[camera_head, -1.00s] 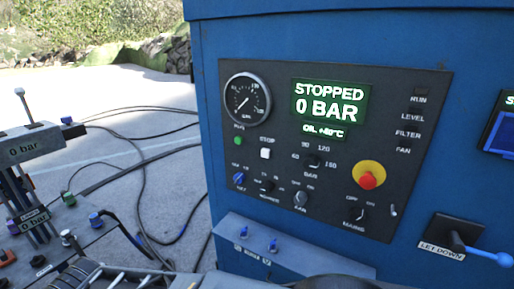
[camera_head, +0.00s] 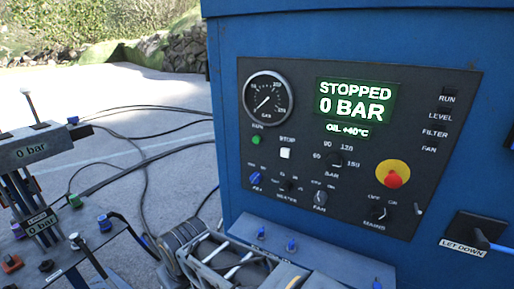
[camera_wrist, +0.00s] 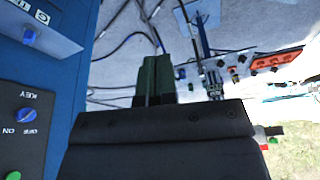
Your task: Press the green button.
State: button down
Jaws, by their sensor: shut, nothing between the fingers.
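The round green button (camera_head: 256,140) sits on the dark control panel (camera_head: 345,205), below the gauge and left of the white STOP button. In the wrist view, which is upside down, the green button (camera_wrist: 14,175) shows at the lower left edge, by the blue KEY switch. My gripper (camera_wrist: 154,62) is shut and empty in the wrist view, with its dark fingers together. It is apart from the panel face and to the side of it. In the head view parts of my arm show low in the picture, and my fingertips cannot be made out.
The blue cabinet (camera_head: 228,110) carries the panel, with a red emergency stop (camera_head: 392,179) and several knobs. A ledge with small blue levers (camera_head: 291,245) juts out below. A lever stand with a small green block (camera_head: 75,201) is at left. Cables (camera_head: 145,150) lie on the ground.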

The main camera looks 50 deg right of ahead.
aim_at(255, 144)
jog(key=w+d+r+n+h, duration=0.4)
jog(key=d+n+h, duration=0.1)
jog(key=d+n, duration=0.2)
jog(key=w+d+r+n+h+p, duration=0.1)
jog(key=w+d+r+n+h, duration=0.3)
jog(key=d, duration=0.6)
jog(key=w+d+r+n+h+p, duration=0.1)
jog(key=w+d+r+n+h, duration=0.4)
jog(key=d+n+h, duration=0.3)
jog(key=shift+w+d+n+t, duration=0.2)
jog(key=shift+d+n+t, duration=0.2)
jog(key=shift+d+n, duration=0.35)
jog(key=shift+d, duration=0.1)
jog(key=p+x, duration=0.1)
jog(key=x, duration=0.3)
jog(key=p+x, duration=0.1)
jog(key=x, duration=0.4)
jog(key=p+x, duration=0.1)
jog(key=x, duration=0.3)
jog(key=shift+d+r, duration=0.25)
jog(key=shift+d, duration=0.1)
jog(key=shift+w, duration=0.1)
